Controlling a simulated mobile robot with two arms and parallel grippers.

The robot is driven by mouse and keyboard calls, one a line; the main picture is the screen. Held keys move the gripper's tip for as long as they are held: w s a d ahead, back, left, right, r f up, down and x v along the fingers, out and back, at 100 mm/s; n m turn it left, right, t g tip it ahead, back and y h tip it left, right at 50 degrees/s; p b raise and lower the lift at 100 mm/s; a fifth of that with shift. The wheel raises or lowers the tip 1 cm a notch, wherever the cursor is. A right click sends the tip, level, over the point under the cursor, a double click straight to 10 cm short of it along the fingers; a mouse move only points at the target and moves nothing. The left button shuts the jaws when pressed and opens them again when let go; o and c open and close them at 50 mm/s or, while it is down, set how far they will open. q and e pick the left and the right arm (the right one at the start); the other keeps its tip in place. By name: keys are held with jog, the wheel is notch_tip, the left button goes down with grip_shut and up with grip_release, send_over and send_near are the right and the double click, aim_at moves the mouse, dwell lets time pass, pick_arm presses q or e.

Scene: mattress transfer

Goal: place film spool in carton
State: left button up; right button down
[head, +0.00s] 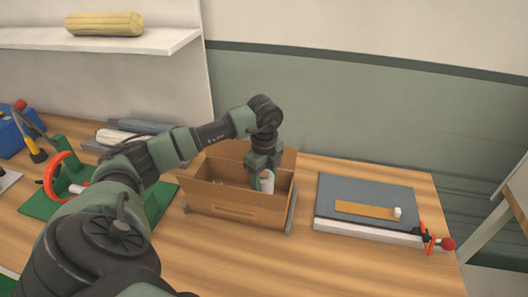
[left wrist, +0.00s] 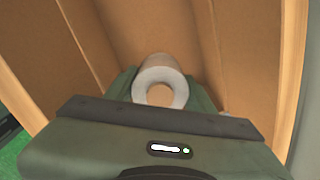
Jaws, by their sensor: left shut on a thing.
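The film spool (left wrist: 180,97) is a white ring-shaped roll seen end-on between the fingers in the left wrist view. It also shows as a small white cylinder in the head view (head: 267,181). My left gripper (head: 264,178) is shut on the spool and points down into the carton. The open cardboard carton (head: 235,208) stands on the table with its flaps up, and its brown inside fills most of the left wrist view. I cannot tell whether the spool touches the carton's floor. My right gripper is not in view.
A grey board (head: 365,192) with an orange strip lies right of the carton, with a red-tipped clamp (head: 436,241) at its corner. A green mat (head: 42,205) with a red-orange ring tool lies left. A shelf (head: 150,40) holds a yellow roll. The front table is clear.

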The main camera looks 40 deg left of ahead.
aim_at(264, 188)
pick_arm(q)
notch_tip(264, 188, down, 3)
notch_tip(264, 188, down, 4)
jog(key=shift+r+p, duration=0.25)
jog(key=shift+p, duration=0.2)
jog(key=shift+f, duration=0.35)
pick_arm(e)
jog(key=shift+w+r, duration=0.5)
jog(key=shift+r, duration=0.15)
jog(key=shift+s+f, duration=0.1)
pick_arm(q)
jog(key=o, duration=1.6)
jog(key=shift+f, duration=0.15)
jog(key=shift+c, duration=0.2)
